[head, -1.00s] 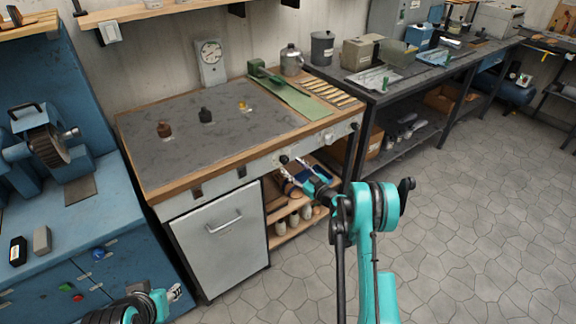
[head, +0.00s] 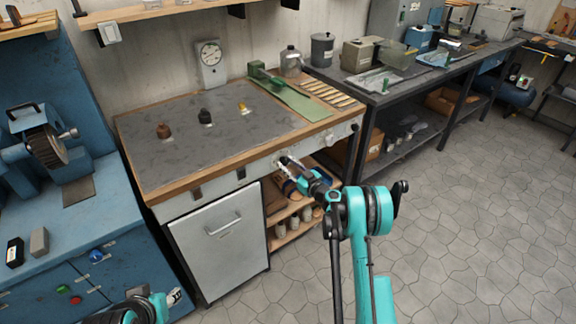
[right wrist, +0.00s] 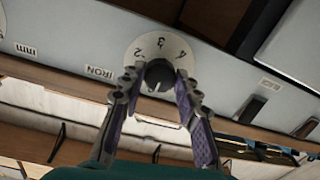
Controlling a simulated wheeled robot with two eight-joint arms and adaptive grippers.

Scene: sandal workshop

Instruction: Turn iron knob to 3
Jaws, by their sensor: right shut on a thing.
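The dark round iron knob (right wrist: 159,74) sits on a pale dial (right wrist: 150,47) marked 2, 3 and 4, beside the IRON label (right wrist: 99,72) in the right wrist view. My right gripper (right wrist: 158,84) is shut on the knob, one finger on each side. Which number the knob points to is not clear. In the head view my right gripper (head: 284,160) is at the bench's front panel (head: 262,167) and hides the knob. My left gripper (head: 174,296) is at the lower left, away from the bench; its fingers are too small to judge.
The bench top (head: 180,150) holds several small knob-like pieces and a green tool (head: 290,98). A cabinet door (head: 220,235) and shelves (head: 285,238) lie below. A blue machine (head: 85,215) stands left. The floor (head: 450,240) at right is clear.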

